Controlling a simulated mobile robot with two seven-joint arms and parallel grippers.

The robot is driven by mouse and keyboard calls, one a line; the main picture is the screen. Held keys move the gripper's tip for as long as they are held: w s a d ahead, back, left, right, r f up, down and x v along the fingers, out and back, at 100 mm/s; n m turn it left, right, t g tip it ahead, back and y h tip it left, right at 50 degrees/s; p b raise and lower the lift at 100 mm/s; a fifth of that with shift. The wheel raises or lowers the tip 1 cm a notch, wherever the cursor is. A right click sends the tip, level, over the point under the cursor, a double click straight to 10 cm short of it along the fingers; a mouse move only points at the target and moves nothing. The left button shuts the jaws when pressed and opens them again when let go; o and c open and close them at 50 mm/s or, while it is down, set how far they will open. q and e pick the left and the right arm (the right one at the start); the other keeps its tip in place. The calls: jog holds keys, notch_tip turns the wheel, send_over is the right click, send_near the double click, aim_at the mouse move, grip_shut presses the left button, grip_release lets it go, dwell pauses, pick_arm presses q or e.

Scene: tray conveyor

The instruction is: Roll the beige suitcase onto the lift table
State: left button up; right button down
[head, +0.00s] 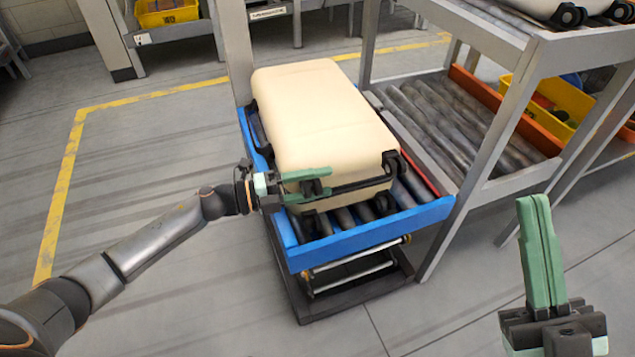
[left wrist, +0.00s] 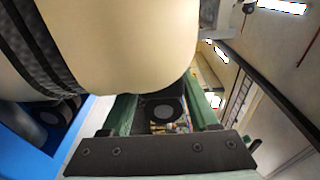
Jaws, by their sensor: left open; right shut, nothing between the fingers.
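The beige suitcase (head: 325,115) lies flat on the rollers of the lift table (head: 375,235), inside its blue rim. Dark wheels show at its near end. My left gripper (head: 322,182) is open at the suitcase's near left corner. The left wrist view shows the suitcase (left wrist: 120,40) close up, with a dark round wheel-like part (left wrist: 165,112) between the open green fingers. Whether the fingers touch it I cannot tell. My right gripper (head: 537,205) is shut and empty at the lower right, apart from the table.
A grey rack with a roller shelf (head: 460,115) stands right beside the lift table. Another case (head: 560,10) is on its upper level. A yellow bin (head: 550,100) sits beyond. The floor left of the table is clear, with a yellow line (head: 65,180).

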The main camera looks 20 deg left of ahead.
pick_arm(q)
jog(key=p+v, duration=0.2)
jog(key=v, duration=1)
jog(key=shift+a, duration=0.25)
